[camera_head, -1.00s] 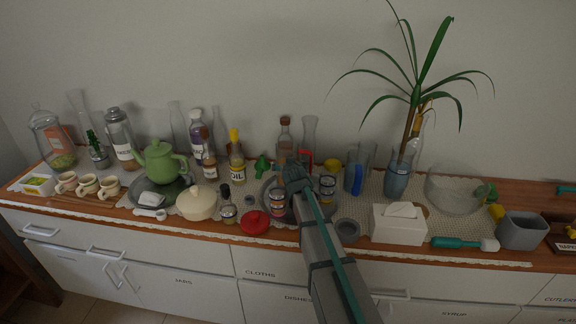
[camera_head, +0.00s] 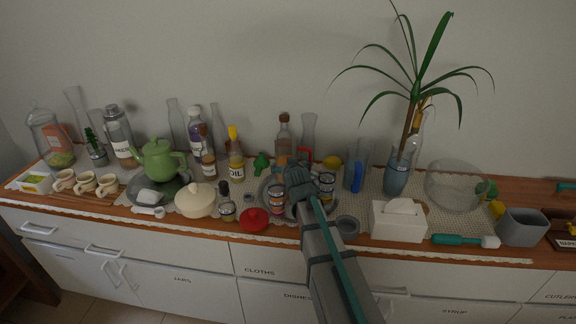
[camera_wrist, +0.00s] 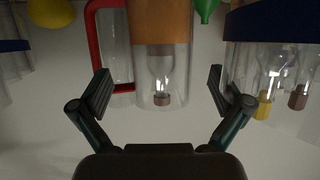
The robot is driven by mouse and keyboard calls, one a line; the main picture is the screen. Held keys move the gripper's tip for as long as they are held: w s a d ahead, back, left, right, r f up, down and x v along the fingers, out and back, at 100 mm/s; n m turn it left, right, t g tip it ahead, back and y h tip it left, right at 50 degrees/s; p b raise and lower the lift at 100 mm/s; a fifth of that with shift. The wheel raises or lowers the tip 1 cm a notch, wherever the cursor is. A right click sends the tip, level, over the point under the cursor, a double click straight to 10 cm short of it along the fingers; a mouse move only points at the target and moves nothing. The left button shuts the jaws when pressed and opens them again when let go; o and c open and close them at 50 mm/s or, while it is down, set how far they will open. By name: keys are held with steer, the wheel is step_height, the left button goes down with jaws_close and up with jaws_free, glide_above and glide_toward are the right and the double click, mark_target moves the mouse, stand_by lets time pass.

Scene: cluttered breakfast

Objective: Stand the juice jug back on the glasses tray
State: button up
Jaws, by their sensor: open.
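The juice jug (camera_wrist: 162,35) is clear with orange juice and a red handle (camera_wrist: 96,45). In the wrist view, which looks upside down, it appears upright beyond and between my fingers, with no visible contact. In the head view its red handle (camera_head: 305,154) shows just behind my gripper (camera_head: 297,172), which hides most of the jug. My gripper is open and empty, its fingers spread in the wrist view (camera_wrist: 160,92). The round grey glasses tray (camera_head: 264,190) lies under and around my gripper, with banded glasses (camera_head: 277,198) (camera_head: 327,184) at its sides. The jug's base is hidden.
A stoppered bottle (camera_head: 283,130) stands behind the jug. A blue-handled jug (camera_head: 356,177) is to the right, and an oil bottle (camera_head: 235,160) to the left. A red lid (camera_head: 254,219), a grey bowl (camera_head: 347,227) and a tissue box (camera_head: 398,221) line the front. The counter is crowded.

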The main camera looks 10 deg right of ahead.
steer(key=v, duration=0.4)
steer(key=shift+s, duration=0.15)
steer(key=shift+r, duration=0.1)
